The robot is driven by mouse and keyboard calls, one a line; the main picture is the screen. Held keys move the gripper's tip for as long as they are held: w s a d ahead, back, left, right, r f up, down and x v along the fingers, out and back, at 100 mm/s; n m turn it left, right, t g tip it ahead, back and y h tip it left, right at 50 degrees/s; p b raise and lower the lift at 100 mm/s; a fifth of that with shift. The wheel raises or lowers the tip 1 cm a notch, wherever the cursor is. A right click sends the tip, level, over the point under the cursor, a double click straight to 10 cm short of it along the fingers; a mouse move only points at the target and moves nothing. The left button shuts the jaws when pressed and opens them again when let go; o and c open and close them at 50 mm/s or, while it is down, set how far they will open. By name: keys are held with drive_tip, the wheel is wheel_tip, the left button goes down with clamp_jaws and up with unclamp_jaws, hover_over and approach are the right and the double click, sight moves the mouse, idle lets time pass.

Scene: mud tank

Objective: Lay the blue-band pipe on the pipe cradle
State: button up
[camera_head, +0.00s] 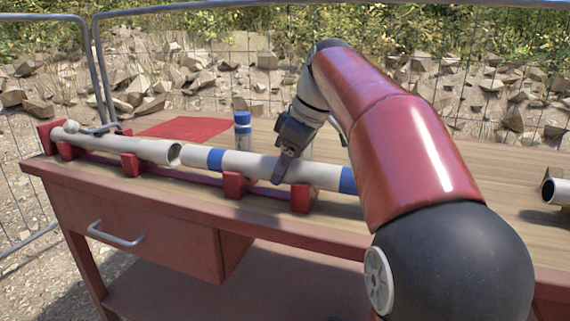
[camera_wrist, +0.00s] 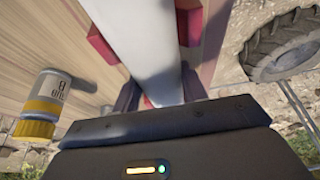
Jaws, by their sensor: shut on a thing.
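The blue-band pipe (camera_head: 250,165), off-white with a blue band near each end, lies lengthwise along the red pipe cradle (camera_head: 234,185). Its right end is partly hidden behind my arm. My gripper (camera_head: 285,170) is shut on the pipe right of its middle, from above. In the wrist view the pipe (camera_wrist: 150,50) runs between red cradle posts (camera_wrist: 104,42) on both sides, with the dark fingers (camera_wrist: 160,95) astride it. Whether its full weight rests on the cradle cannot be told.
A plain off-white pipe (camera_head: 120,148) lies in the cradle's left part, its open end close to the banded pipe. A blue-capped bottle (camera_head: 243,130) and a red cloth (camera_head: 185,129) are behind. Another pipe end (camera_head: 555,190) is at right.

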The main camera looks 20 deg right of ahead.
drive_tip(key=o, duration=1.3)
